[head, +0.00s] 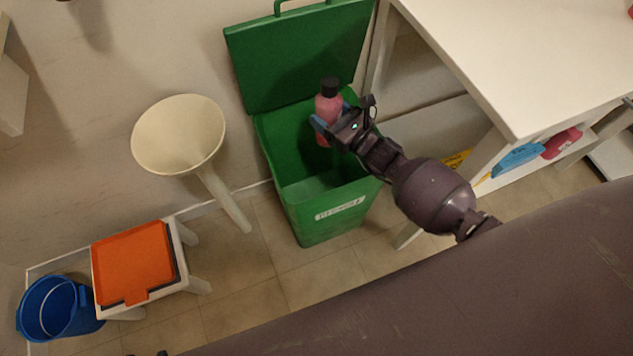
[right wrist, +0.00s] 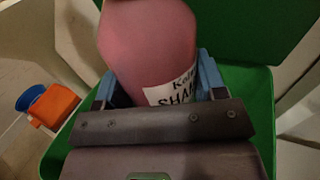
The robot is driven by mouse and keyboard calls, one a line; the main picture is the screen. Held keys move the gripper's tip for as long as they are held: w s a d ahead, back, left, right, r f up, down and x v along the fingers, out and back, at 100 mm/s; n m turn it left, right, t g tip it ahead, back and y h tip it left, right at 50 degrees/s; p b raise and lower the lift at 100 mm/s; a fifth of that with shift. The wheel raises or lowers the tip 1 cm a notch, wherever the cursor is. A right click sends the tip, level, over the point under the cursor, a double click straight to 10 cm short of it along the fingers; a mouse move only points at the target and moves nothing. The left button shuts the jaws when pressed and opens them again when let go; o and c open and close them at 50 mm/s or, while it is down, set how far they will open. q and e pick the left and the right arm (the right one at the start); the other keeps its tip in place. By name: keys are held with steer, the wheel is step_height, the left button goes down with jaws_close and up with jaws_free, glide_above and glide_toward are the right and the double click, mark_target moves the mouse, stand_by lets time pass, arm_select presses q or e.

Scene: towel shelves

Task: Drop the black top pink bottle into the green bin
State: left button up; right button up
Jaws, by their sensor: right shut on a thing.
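The pink bottle with a black top (head: 328,103) is upright in my right gripper (head: 330,124), above the open mouth of the green bin. My right gripper is shut on the bottle's body. In the right wrist view the bottle (right wrist: 150,45) fills the middle, with part of a white label between the blue fingers (right wrist: 155,92). The green bin (head: 325,219) stands on the floor with its lid (head: 298,55) swung up at the back. The bin's inside looks empty where it shows. My left gripper is not in view.
A white table (head: 520,60) with a lower shelf stands right of the bin. A cream funnel-shaped stand (head: 178,135) is to its left. An orange-topped stool (head: 135,262) and a blue bucket (head: 58,308) stand at the lower left.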

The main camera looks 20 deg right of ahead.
steer(key=shift+f, duration=0.55)
steer(key=o, duration=1)
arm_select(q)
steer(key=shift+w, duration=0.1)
arm_select(e)
steer(key=shift+s+d, duration=0.3)
steer(key=shift+s, duration=0.2)
arm_select(q)
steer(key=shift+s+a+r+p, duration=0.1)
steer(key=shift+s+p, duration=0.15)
steer(key=shift+p, duration=0.35)
arm_select(e)
steer(key=v, duration=0.9)
steer(key=shift+s+d, duration=0.15)
steer(key=shift+s, duration=0.1)
